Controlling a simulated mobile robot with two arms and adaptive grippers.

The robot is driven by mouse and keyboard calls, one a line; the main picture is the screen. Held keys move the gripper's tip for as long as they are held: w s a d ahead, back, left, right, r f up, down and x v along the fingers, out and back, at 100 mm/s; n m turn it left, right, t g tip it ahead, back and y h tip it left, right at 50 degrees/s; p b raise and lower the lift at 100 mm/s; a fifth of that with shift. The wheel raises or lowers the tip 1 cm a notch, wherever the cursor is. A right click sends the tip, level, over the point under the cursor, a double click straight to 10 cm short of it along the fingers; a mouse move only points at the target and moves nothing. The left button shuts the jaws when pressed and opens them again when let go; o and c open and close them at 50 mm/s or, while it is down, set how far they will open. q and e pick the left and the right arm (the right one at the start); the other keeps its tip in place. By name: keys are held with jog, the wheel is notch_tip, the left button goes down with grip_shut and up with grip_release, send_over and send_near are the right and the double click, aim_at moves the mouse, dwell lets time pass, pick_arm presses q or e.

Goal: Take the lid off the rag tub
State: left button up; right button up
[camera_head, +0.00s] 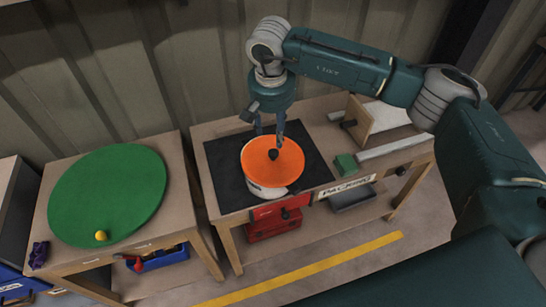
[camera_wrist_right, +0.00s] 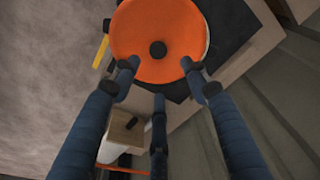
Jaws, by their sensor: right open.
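The rag tub (camera_head: 262,189) is a white round tub standing on a black mat on the wooden bench. Its orange lid (camera_head: 290,163) with a dark round knob (camera_head: 273,154) lies on top of it. In the right wrist view the lid (camera_wrist_right: 158,25) and its knob (camera_wrist_right: 158,49) show at the top, ahead of the fingers. My right gripper (camera_head: 270,136) is open and points down above the lid, close to the knob. In the wrist view its spread fingers (camera_wrist_right: 160,70) have nothing between them. My left gripper is in neither view.
The black mat (camera_head: 225,160) lies under the tub. To its right are a green block (camera_head: 346,164), a grey bar (camera_head: 395,146) and a wooden box-like piece (camera_head: 358,120). A table with a green disc (camera_head: 105,195) and yellow ball (camera_head: 101,236) stands left. A red toolbox (camera_head: 272,222) sits below.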

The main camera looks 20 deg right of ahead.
aim_at(273, 152)
jog(key=f, duration=0.3)
jog(key=shift+w+f+p, duration=0.2)
jog(key=shift+f+p, duration=0.05)
jog(key=shift+p, duration=0.05)
notch_tip(273, 152, down, 5)
jog(key=shift+r+p, duration=0.1)
jog(key=shift+p, duration=1.15)
jog(key=shift+f, duration=0.3)
grip_shut()
jog(key=shift+r, duration=0.1)
notch_tip(273, 152, up, 20)
jog(key=b, duration=0.4)
jog(key=shift+b, duration=0.4)
